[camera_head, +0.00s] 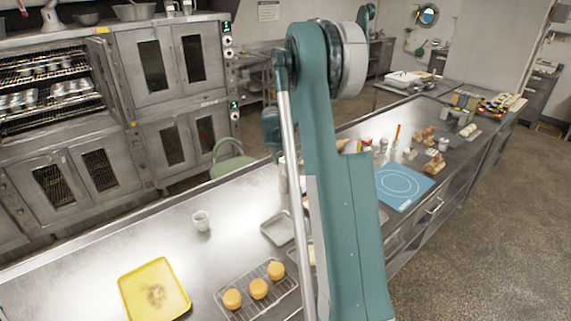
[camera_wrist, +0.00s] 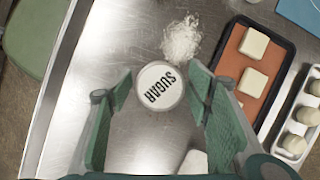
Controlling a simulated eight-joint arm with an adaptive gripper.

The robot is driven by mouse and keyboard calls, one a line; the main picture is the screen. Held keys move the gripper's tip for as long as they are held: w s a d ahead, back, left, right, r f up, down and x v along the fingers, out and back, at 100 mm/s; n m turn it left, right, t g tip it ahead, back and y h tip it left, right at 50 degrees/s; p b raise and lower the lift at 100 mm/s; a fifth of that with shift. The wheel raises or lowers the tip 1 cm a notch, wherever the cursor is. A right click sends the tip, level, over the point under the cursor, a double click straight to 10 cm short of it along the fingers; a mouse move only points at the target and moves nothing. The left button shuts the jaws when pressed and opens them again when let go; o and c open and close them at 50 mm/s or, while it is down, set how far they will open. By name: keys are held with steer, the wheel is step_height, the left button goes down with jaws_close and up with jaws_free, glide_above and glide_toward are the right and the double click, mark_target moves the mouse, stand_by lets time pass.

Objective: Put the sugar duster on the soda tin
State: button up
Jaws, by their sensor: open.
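The sugar duster (camera_wrist: 162,88) shows in the wrist view from above, a round white top with the word SUGAR on it. It stands on the steel counter. My gripper (camera_wrist: 153,95) is open, with one green finger to the left of the duster and one to the right. The view from above does not show how high the fingers are. I cannot make out the soda tin in either view. In the head view my arm hides the gripper and the duster.
White powder (camera_wrist: 181,40) lies beyond the duster. A dark tray (camera_wrist: 285,52) with an orange mat and white squares is to the right, beside a tray of pale balls (camera_wrist: 296,145). A white cup (camera_head: 201,220), yellow tray (camera_head: 128,292) and blue mat (camera_head: 423,184) are on the counter.

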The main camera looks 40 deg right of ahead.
steer(key=v, duration=1.2)
steer(key=shift+b, duration=0.3)
steer(key=shift+s+a+f, duration=0.1)
steer(key=shift+a, duration=0.05)
steer(key=s+a+r+m+t, duration=0.1)
steer(key=s+a+r+m, duration=0.3)
steer(key=a, duration=0.5)
steer(key=s+a+r+m+t+y, duration=0.1)
steer(key=s+a+r+m, duration=0.25)
steer(key=s+a, duration=0.45)
steer(key=s+a+r+m+t, duration=0.1)
steer(key=s+a+r+m, duration=0.3)
steer(key=a, duration=0.7)
steer(key=s+a+f+m+t+y, duration=0.1)
steer(key=s+a+f+m, duration=0.1)
steer(key=s+a+m, duration=0.3)
steer(key=s+a+f+m+t+y, duration=0.1)
steer(key=s+a+m, duration=0.5)
steer(key=s+a, duration=0.7)
steer(key=s+f+y, duration=0.1)
steer(key=s+f, duration=0.1)
steer(key=s, duration=0.4)
steer(key=shift+s+a+t, duration=0.2)
steer(key=shift+a+t, duration=0.1)
steer(key=shift+a, duration=0.05)
